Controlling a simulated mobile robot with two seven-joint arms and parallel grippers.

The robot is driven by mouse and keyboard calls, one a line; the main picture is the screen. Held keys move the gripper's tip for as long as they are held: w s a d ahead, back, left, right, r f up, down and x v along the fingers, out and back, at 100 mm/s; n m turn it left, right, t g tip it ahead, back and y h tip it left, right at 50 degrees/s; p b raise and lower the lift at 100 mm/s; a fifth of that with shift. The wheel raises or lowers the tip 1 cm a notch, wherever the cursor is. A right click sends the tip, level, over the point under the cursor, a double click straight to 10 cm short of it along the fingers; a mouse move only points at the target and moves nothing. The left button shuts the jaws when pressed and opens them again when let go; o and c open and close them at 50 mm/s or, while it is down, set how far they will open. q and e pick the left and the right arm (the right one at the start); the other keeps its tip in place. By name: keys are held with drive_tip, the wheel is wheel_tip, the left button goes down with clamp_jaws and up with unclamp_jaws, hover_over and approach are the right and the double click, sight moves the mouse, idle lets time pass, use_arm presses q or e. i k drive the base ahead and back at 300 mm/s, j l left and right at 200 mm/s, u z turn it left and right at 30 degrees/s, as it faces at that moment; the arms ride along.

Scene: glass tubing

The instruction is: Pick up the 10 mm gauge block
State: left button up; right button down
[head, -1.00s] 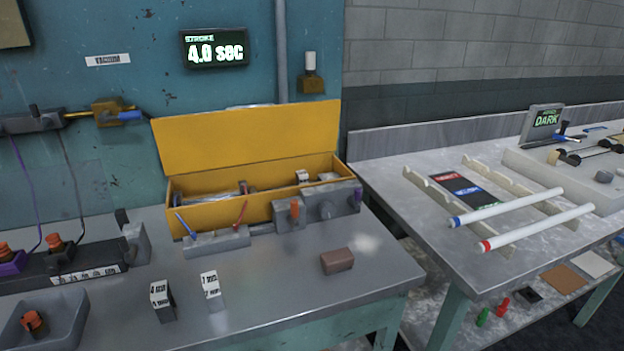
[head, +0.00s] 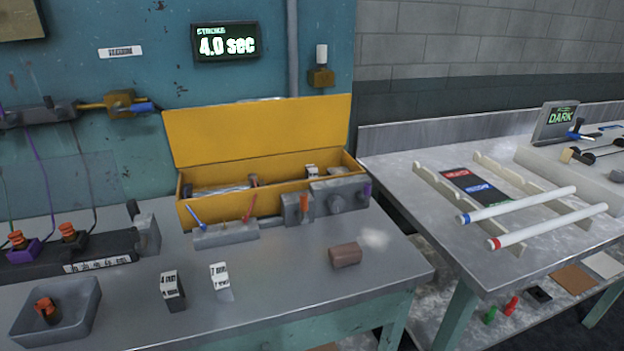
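Two small gauge blocks with white printed labels stand upright on the grey bench. The left block (head: 173,290) seems to read 4 mm and the right block (head: 220,281) seems to read 7 mm. Another small block with a white label (head: 311,172) shows inside the open yellow box (head: 275,202); its print is too small to read. I cannot tell which block, if any, is the 10 mm one. Neither of my grippers is in view.
A brown block (head: 345,255) lies on the bench. A grey holder with blue and red tools (head: 226,234) stands before the box. A grey tray (head: 56,312) sits front left. White tubes (head: 516,205) lie on racks on the right bench.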

sight(311, 170)
drive_tip(key=i+l+z, duration=0.7)
drive_tip(key=i+l, duration=0.1)
drive_tip(key=l, duration=0.05)
